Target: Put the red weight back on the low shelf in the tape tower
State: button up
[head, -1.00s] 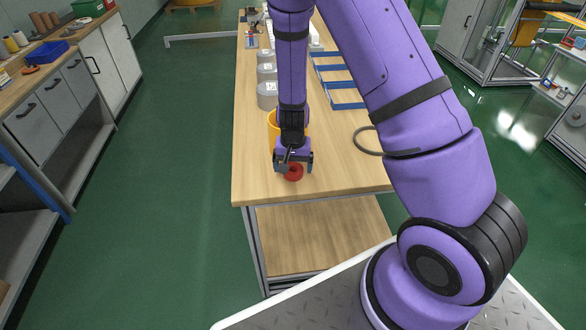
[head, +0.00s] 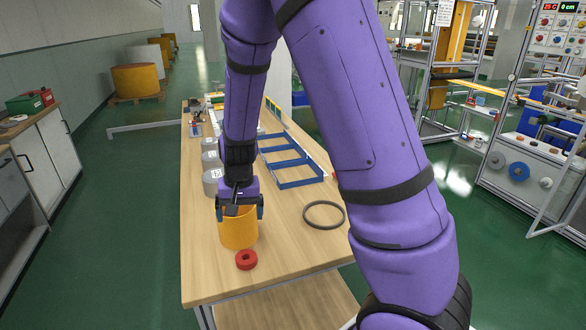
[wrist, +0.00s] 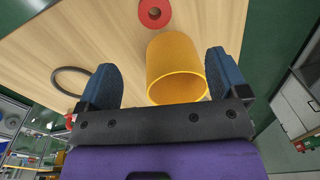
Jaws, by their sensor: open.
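The red weight (head: 246,260), a red ring with a dark centre hole, lies flat on the near end of the wooden table, in front of a yellow open cylinder (head: 239,232). In the wrist view the red weight (wrist: 155,13) is at the top edge, apart from my fingers. My gripper (head: 240,208) is open and empty, in front of or above the upper part of the yellow cylinder; the wrist view shows the cylinder (wrist: 176,70) between and beyond the fingers (wrist: 160,64). An aluminium-framed tower with yellow tape (head: 470,88) stands at the right; I cannot tell which shelf is the low one.
A dark ring (head: 323,214) lies on the table (head: 290,240) to the right. Grey cylinders (head: 212,182) stand along its left side and a blue frame (head: 288,165) lies further back. A panel with coloured discs (head: 530,165) is at far right.

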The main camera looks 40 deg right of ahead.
jog(key=s+d+r+n+t, duration=0.2)
jog(key=s+r+n+t, duration=0.2)
jog(key=s+r, duration=2)
notch_tip(320, 180, up, 2)
jog(key=shift+d+r+n+t, duration=0.15)
jog(key=shift+n+t, duration=0.25)
jog(key=shift+n, duration=0.2)
jog(key=shift+o, duration=0.5)
jog(key=shift+s+h, duration=0.25)
jog(key=shift+h, duration=0.05)
